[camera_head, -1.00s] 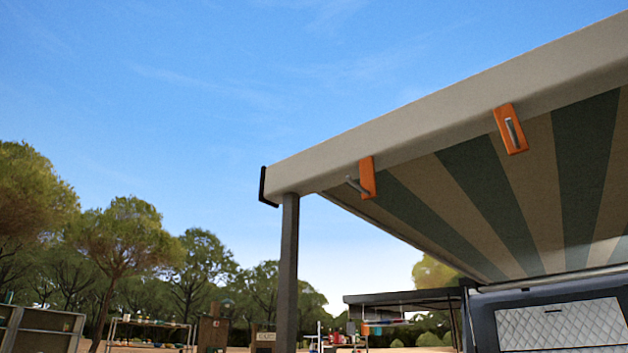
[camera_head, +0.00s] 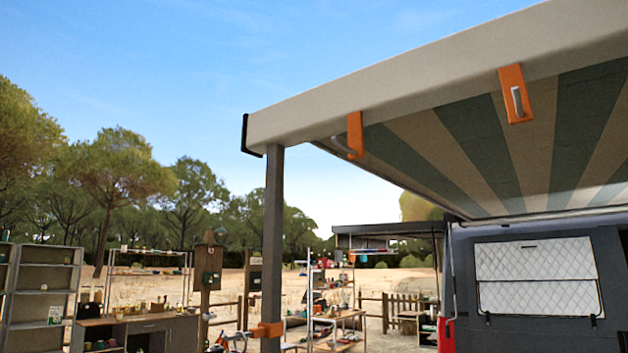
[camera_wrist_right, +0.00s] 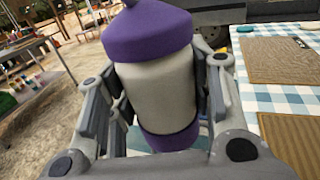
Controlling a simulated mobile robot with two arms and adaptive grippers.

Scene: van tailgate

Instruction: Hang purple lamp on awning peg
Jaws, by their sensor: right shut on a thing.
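The purple lamp (camera_wrist_right: 155,85) fills the middle of the right wrist view, with a purple cap, a pale white body and a purple base. My right gripper (camera_wrist_right: 165,90) is shut on its pale body, one finger on each side. The lamp's top end is cut off by the picture edge. In the head view, two orange brackets with grey pegs hang on the awning's front rail: a left awning peg (camera_head: 346,147) and a right awning peg (camera_head: 517,101). Both are bare. A third orange bracket (camera_head: 267,330) sits low on the awning post. Neither gripper shows in the head view.
The awning rail (camera_head: 400,80) slopes up to the right, held by a dark post (camera_head: 272,230). A dark van (camera_head: 540,280) stands at right. A table with a blue checked cloth (camera_wrist_right: 285,100) and brown mats lies right of the lamp. Shelves (camera_head: 40,285) stand at far left.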

